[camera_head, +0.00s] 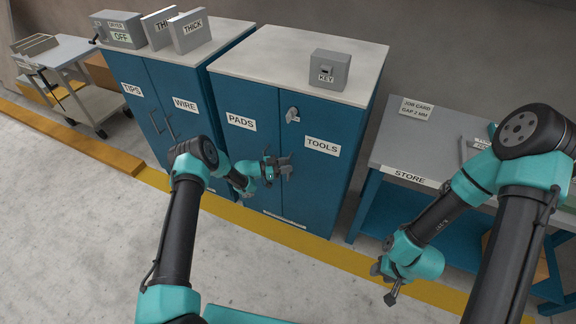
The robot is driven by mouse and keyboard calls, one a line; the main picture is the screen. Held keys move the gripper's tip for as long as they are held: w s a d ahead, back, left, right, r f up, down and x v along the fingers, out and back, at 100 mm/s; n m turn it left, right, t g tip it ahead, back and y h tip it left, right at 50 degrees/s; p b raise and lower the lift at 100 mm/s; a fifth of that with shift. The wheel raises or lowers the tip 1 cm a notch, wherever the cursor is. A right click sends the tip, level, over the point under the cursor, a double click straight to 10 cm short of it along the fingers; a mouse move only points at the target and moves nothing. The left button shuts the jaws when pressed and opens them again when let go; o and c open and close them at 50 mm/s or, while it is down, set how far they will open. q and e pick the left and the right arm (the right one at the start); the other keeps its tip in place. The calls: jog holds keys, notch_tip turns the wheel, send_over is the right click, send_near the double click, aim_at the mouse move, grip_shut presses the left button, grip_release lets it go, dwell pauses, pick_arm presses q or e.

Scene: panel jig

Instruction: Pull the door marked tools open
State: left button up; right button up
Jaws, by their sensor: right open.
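The blue door marked TOOLS (320,185) is the right door of the middle cabinet, beside the door marked PADS (243,105). The tools door looks closed, flush with its neighbour. A small grey lock or knob (292,115) sits on its upper left part. My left gripper (284,168) is at the left edge of the tools door, at handle height. Its grey fingers cover the handle area, and I cannot tell whether they hold anything. My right gripper (385,284) is open and empty, low over the floor at the right, apart from the cabinet.
The STORE bench (385,155) stands to the right. The TIPS and WIRE cabinet (160,85) and a cart (95,105) stand to the left. The floor (80,220) before the cabinets is clear.

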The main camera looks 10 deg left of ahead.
pick_arm(q)
jog(key=shift+w+d, duration=0.2)
jog(key=shift+d, duration=0.25)
grip_shut()
dwell(0.3)
